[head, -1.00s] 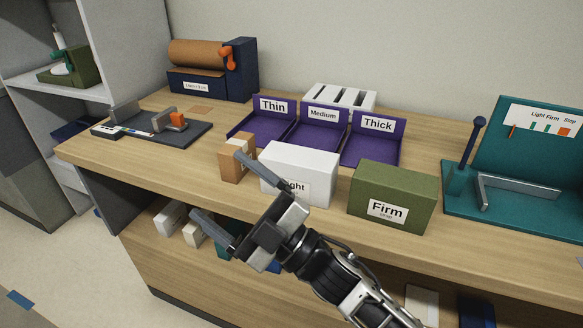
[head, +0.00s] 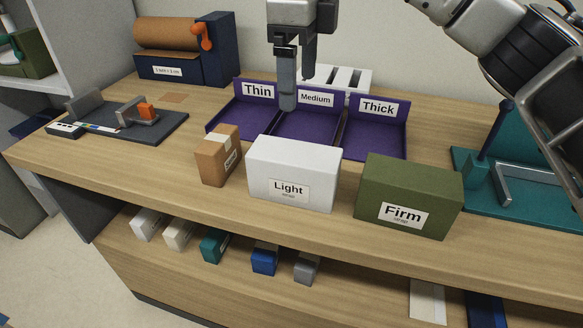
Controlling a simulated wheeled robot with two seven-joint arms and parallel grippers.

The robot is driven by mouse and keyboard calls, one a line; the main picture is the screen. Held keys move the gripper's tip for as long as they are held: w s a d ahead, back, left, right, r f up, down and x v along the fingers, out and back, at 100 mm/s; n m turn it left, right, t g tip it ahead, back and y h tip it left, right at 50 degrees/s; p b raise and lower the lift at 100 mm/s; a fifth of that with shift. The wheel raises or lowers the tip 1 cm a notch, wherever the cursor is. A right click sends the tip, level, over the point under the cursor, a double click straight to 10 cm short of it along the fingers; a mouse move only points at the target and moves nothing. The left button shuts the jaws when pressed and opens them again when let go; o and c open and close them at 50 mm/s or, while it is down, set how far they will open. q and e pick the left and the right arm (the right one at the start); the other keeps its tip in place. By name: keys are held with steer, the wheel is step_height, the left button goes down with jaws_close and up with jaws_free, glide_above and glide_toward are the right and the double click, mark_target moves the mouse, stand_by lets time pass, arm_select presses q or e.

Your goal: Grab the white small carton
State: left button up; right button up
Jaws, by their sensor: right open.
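A small white carton (head: 148,223) sits at the left end of a row of small cartons on the lower shelf, under the counter top. A larger white box labelled "Light" (head: 292,172) stands on the counter between a brown carton (head: 218,155) and a green "Firm" box (head: 408,195). My right gripper (head: 298,93) points down over the purple trays, behind the "Light" box, open and empty. It is well above and to the right of the small white carton. My left gripper is not in view.
Cream (head: 179,234), teal (head: 213,245), blue (head: 264,260) and grey (head: 306,268) cartons share the lower shelf (head: 210,285). The counter top (head: 120,160) overhangs them. A teal stand (head: 500,190) is at the right, a dark measuring device (head: 120,122) at the left.

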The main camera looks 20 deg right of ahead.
mark_target(294, 151)
step_height(294, 151, down, 10)
steer(key=shift+s+b, duration=0.1)
steer(key=shift+b, duration=0.5)
steer(key=shift+s+a+f, duration=0.15)
steer(key=shift+a+f, duration=0.05)
steer(key=shift+f, duration=1.15)
steer(key=shift+s+a+f, duration=0.1)
steer(key=shift+a+f, duration=0.1)
steer(key=shift+f, duration=1.15)
steer(key=c, duration=1.2)
steer(key=shift+c, duration=0.5)
steer(key=shift+r, duration=0.15)
